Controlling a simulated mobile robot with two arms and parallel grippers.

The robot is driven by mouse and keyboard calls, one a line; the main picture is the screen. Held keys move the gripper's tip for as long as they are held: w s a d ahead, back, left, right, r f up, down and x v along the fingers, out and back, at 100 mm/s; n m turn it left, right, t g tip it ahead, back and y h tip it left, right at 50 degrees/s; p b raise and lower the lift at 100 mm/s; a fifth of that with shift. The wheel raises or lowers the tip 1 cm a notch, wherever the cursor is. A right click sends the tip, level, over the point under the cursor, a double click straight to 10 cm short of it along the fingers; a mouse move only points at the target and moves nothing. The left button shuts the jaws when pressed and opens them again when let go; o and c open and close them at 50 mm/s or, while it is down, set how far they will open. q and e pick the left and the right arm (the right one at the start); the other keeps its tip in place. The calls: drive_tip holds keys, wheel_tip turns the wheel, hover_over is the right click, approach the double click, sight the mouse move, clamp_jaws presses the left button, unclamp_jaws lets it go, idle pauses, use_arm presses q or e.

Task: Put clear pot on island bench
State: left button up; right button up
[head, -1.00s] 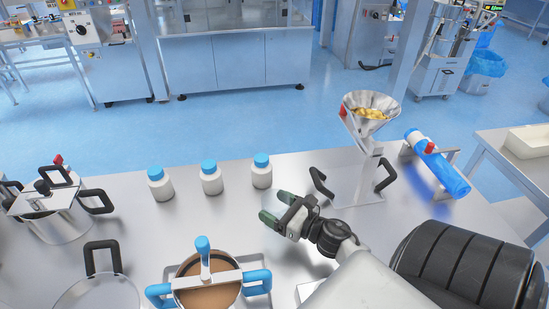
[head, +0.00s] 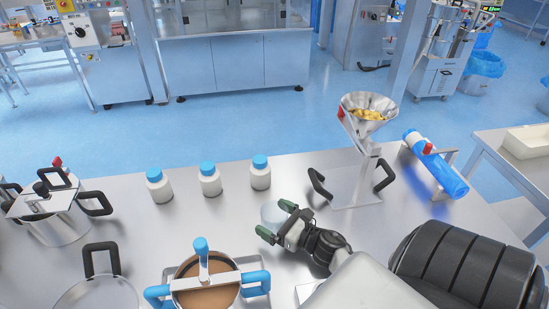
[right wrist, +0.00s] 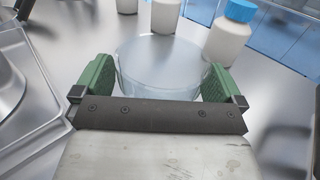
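The clear pot (head: 272,214) is a see-through round container. It appears to stand upright on the steel bench (head: 225,222), left of the funnel stand. In the right wrist view the pot (right wrist: 160,62) sits between and beyond the fingertips, its top face towards me. My right gripper (head: 278,221) has its green fingers spread wide, one on each side of the pot's near part. The right gripper's fingers (right wrist: 160,82) lie very close to the pot's wall; light contact cannot be ruled out. My left gripper is not in view.
Several white bottles with blue caps (head: 210,180) stand behind the pot. A funnel stand (head: 356,184) and a blue roll (head: 436,165) are to the right. A brown-filled pan with blue handles (head: 208,298) and a lidded steel pot (head: 55,222) are to the left.

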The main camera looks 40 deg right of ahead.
drive_tip(key=shift+s+r, duration=0.1)
drive_tip(key=shift+r, duration=0.05)
drive_tip(key=b+v, duration=0.2)
drive_tip(key=v, duration=0.4)
drive_tip(key=shift+s, duration=0.3)
drive_tip(key=shift+s+d, duration=0.15)
drive_tip(key=shift+s, duration=0.25)
